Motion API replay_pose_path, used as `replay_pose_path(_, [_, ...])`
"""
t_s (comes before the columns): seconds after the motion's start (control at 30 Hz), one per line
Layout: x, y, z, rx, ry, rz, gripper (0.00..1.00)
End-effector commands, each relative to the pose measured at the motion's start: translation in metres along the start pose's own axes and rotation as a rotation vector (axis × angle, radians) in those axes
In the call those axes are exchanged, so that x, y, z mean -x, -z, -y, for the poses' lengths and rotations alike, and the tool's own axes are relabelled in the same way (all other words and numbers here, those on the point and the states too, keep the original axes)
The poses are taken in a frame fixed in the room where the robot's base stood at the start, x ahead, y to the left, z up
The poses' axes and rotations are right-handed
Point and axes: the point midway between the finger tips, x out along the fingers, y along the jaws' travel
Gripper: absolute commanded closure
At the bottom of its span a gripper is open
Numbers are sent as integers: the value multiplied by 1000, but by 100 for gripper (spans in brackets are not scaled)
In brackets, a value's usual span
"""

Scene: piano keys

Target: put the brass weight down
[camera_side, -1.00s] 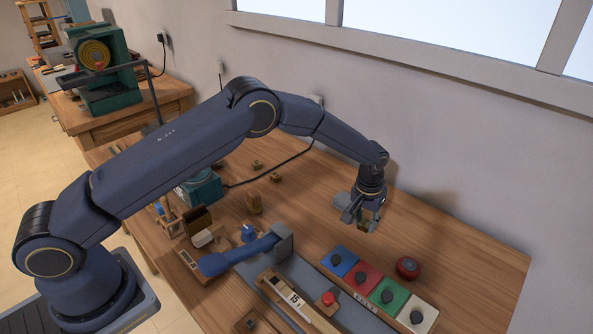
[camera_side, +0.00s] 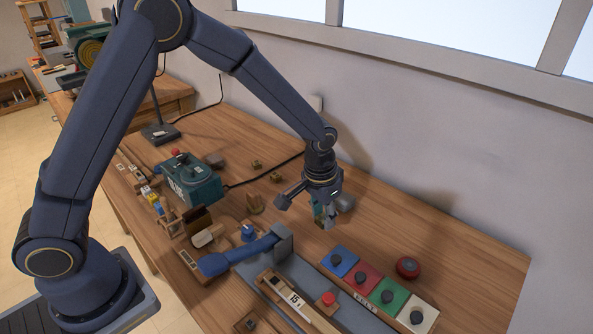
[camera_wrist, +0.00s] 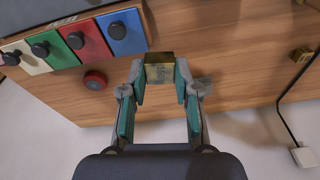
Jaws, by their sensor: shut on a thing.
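My gripper (camera_side: 325,220) is shut on a brass weight, a small block that shows between the fingertips in the wrist view (camera_wrist: 159,72). The green-lined fingers (camera_wrist: 160,90) press on its two sides. In the side view my gripper hangs over the wooden table, behind and left of the coloured buttons, and the fingers mostly hide the weight. I cannot tell exactly how far the weight is from the wood.
A row of blue, red, green and white knob blocks (camera_side: 375,288) stands front right, with a round red button (camera_side: 407,267) behind it. Two small brass blocks (camera_side: 276,176) lie farther left. Bare wood (camera_side: 455,245) lies at right.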

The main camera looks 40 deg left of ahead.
Motion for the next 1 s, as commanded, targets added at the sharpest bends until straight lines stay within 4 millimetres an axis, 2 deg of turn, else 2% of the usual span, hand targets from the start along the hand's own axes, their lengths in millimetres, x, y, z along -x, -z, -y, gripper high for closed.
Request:
replay_pose_path(0.27, [0, -6, 93, -44, -11, 0, 100])
replay_pose_path(0.4, [2, -17, 148, 32, -10, -4, 100])
replay_pose_path(0.5, [4, -24, 174, 100, -6, -5, 100])
replay_pose_path(0.63, [4, -27, 192, 143, -1, -7, 100])
replay_pose_path(0.73, [-4, -17, 200, 152, 1, -7, 100])
replay_pose_path(1.0, [-46, 45, 219, 153, 1, -7, 100])
